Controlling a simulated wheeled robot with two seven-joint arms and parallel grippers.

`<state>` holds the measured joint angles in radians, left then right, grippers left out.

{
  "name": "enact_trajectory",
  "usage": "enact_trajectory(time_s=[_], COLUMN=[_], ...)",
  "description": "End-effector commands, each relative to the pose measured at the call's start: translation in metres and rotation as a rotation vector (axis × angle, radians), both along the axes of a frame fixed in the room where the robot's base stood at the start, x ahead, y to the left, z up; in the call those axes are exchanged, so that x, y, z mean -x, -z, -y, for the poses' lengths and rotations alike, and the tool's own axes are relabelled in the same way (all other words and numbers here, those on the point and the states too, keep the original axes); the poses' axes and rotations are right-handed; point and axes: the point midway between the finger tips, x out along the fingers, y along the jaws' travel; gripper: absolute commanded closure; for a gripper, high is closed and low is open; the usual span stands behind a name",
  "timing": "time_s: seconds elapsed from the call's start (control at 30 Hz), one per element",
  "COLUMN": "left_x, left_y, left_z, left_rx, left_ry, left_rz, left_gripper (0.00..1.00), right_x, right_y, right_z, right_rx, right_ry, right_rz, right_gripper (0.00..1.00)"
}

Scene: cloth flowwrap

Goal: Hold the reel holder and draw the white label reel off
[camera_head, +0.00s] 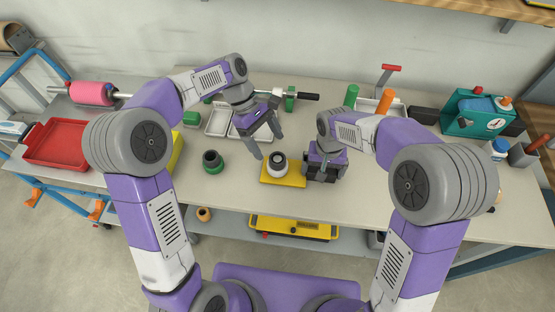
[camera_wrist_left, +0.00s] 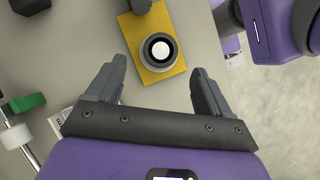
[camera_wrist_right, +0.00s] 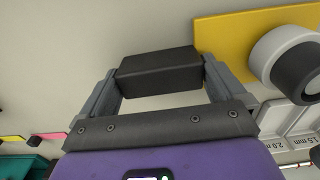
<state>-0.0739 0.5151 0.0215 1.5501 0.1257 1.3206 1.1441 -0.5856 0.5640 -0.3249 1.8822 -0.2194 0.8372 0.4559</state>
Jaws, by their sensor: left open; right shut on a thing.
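The reel holder is a yellow plate (camera_head: 297,180) with a black block (camera_wrist_right: 158,72) beside it at one end. The white label reel (camera_head: 271,170) stands on the plate around a dark core with a white centre, seen from above in the left wrist view (camera_wrist_left: 146,64). My right gripper (camera_wrist_right: 160,68) is shut on the black block. In the head view, its hand hides most of that end. My left gripper (camera_head: 268,146) is open and empty above and beside the reel. The reel lies beyond its spread fingertips (camera_wrist_left: 158,66) in the left wrist view.
A green and black reel (camera_head: 212,162) stands left of the plate. Grey trays (camera_head: 218,122) and a long bar with a black end (camera_head: 308,97) lie behind. A red tray (camera_head: 58,144) is far left, a teal box (camera_head: 478,120) far right. The table front is mostly clear.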

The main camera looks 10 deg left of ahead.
Motion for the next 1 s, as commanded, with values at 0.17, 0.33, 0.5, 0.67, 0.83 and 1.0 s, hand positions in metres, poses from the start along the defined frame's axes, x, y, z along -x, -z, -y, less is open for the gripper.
enact_trajectory(time_s=[0.17,0.33,0.5,0.67,0.83,1.0], left_x=[0.008,0.013,0.016,0.017,0.017,0.017], left_y=[0.024,0.043,0.054,0.058,0.059,0.058], left_z=[0.012,0.021,0.027,0.029,0.029,0.029], left_rx=[0.000,-0.001,-0.001,0.000,0.000,0.000], left_ry=[0.004,0.005,0.003,0.004,0.003,0.003], left_rz=[-0.003,-0.002,0.001,0.001,0.002,0.002], left_gripper=[0.19,0.19,0.19,0.19,0.19,0.28], right_x=[0.000,0.000,0.000,0.000,0.000,0.000], right_y=[0.000,0.000,0.000,0.000,0.000,0.000], right_z=[0.000,0.000,0.000,0.000,0.000,0.000], right_rx=[-0.001,-0.001,-0.001,-0.001,-0.001,-0.001], right_ry=[0.000,0.000,0.000,0.000,0.000,0.000], right_rz=[0.001,0.001,0.001,0.001,0.001,0.001], right_gripper=[0.40,0.40,0.40,0.40,0.40,0.40])
